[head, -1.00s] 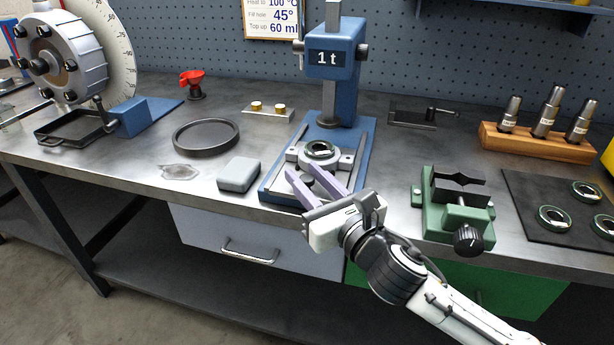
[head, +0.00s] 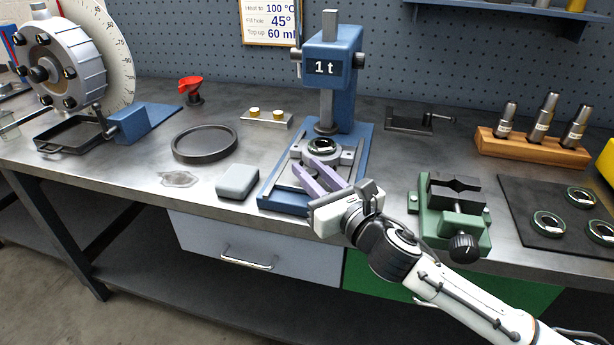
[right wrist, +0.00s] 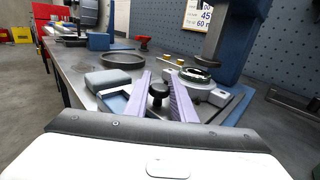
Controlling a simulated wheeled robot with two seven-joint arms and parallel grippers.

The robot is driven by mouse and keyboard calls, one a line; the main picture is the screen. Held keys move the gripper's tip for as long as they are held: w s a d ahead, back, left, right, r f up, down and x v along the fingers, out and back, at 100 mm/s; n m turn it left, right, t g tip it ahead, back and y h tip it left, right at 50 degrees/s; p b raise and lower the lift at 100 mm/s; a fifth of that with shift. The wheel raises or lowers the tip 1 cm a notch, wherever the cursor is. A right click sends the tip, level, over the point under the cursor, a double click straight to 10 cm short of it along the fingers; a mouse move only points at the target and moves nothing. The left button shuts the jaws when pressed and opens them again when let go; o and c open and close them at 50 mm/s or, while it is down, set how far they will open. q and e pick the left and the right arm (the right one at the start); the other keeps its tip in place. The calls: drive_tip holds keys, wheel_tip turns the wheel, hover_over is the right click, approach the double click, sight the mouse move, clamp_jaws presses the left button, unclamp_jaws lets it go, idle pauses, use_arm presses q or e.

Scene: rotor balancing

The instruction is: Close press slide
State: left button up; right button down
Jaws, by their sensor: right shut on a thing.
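The blue press (head: 343,75) stands at the back of the bench with its ram (head: 327,112) raised. Its grey slide (head: 348,158) is on the blue base (head: 281,190) and carries a dark-centred ring (head: 322,146), now close in front of and below the ram. My right gripper (head: 302,163) reaches in from the front with its purple fingers over the slide's near part. In the right wrist view, the slide's black knob (right wrist: 158,92) sits between the fingers, which are shut on it. My left gripper is not in view.
A grey block (head: 238,181) lies left of the base. A round black tray (head: 205,144) is further left. A green vise (head: 452,215) stands to the right, close to my right arm. A dark mat (head: 520,215) with rings lies beyond it.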

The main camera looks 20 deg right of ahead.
drive_tip(key=c, duration=1.8)
unclamp_jaws()
drive_tip(key=shift+s, duration=0.1)
drive_tip(key=s, duration=0.3)
drive_tip(key=s+d, duration=0.1)
drive_tip(key=s, duration=0.2)
drive_tip(key=s+d, duration=0.1)
drive_tip(key=s, duration=0.3)
drive_tip(key=shift+b, duration=0.3)
